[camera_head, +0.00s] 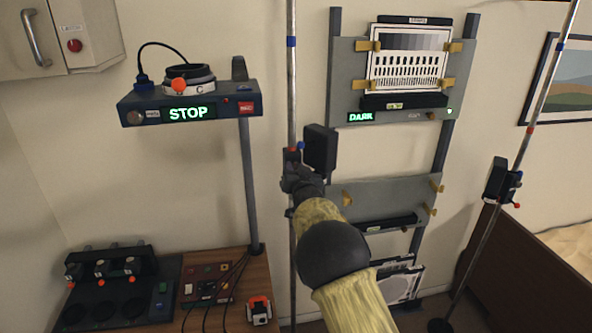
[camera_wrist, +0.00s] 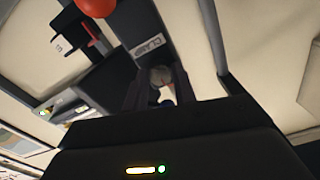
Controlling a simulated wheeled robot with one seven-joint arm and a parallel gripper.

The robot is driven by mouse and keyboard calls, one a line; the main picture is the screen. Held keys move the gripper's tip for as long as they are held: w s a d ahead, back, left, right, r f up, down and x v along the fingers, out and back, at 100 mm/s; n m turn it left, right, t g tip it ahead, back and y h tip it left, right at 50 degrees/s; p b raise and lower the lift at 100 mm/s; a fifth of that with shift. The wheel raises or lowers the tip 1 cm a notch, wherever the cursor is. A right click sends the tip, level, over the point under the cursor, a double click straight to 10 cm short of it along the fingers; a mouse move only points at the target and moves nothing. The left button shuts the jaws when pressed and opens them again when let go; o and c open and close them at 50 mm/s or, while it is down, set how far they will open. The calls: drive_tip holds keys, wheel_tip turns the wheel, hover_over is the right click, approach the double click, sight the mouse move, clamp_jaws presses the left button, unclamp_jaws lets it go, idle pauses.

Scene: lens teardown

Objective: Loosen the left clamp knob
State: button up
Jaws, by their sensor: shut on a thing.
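The left clamp sits partway up the left pole (camera_head: 291,100), with a black box (camera_head: 320,150) beside it and small blue and red parts. My gripper (camera_head: 296,182) is at this clamp in the head view, and my wrist hides most of the knob there. In the wrist view, the grey rounded clamp knob (camera_wrist: 161,75) is between the two dark fingers of my gripper (camera_wrist: 160,85). The fingers are shut on it. A dark plate labelled CLAMP (camera_wrist: 152,44) is just beyond the knob. Whether the knob has turned cannot be told.
A right pole (camera_head: 540,95) carries a similar clamp with a black box (camera_head: 496,178). A shelf reading STOP (camera_head: 155,116) is left; a rack with a test chart (camera_head: 408,62) is behind. A red ball (camera_wrist: 95,7) is close in the wrist view.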

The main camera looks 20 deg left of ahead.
drive_tip(key=shift+f+n+b, duration=0.15)
drive_tip(key=shift+n+b, duration=0.25)
drive_tip(key=shift+b, duration=0.65)
drive_tip(key=n+b, duration=0.3)
drive_tip(key=b, duration=0.3)
drive_tip(key=shift+f, duration=0.15)
drive_tip(key=n+b, duration=0.4)
drive_tip(key=b, duration=0.1)
drive_tip(key=shift+n+b, duration=0.35)
drive_tip(key=shift+n, duration=0.05)
drive_tip(key=n+b, duration=0.4)
drive_tip(key=n, duration=0.1)
drive_tip(key=n+b, duration=0.1)
drive_tip(key=n, duration=0.1)
drive_tip(key=n+b, duration=0.1)
drive_tip(key=n, duration=0.1)
drive_tip(key=shift+r, duration=0.3)
drive_tip(key=shift+n, duration=0.3)
drive_tip(key=o, duration=1)
drive_tip(key=shift+s+a, duration=0.1)
